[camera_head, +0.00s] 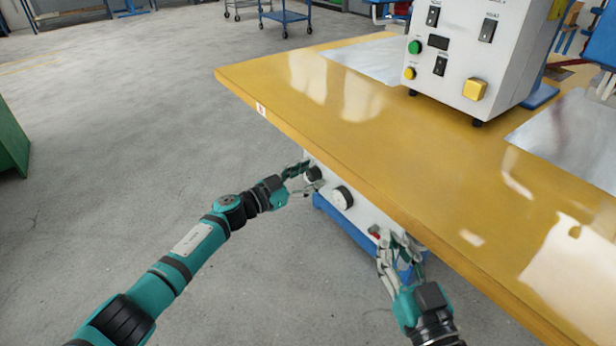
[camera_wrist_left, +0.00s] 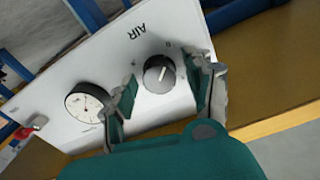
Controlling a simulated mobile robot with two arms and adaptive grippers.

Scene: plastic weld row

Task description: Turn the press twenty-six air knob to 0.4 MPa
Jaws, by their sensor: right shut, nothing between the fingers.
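The dark round air knob (camera_wrist_left: 158,75) sits on a white panel (camera_wrist_left: 105,62) marked AIR, with a pale pointer line on its face. In the left wrist view my left gripper (camera_wrist_left: 166,84) is open, one finger on either side of the knob; I cannot tell whether they touch it. The round gauge (camera_wrist_left: 87,103) is beside the knob; its reading is too small to tell. In the head view the gauge (camera_head: 342,197) shows below the table edge, and my left gripper (camera_head: 300,180) partly covers the knob (camera_head: 314,173). My right gripper (camera_head: 392,243) is shut and empty, farther right.
The yellow table top (camera_head: 390,140) overhangs the panel. A white control box (camera_head: 470,50) with buttons and switches stands on it. A red part (camera_head: 375,232) on the panel is close to my right gripper. The grey floor (camera_head: 130,130) at left is clear.

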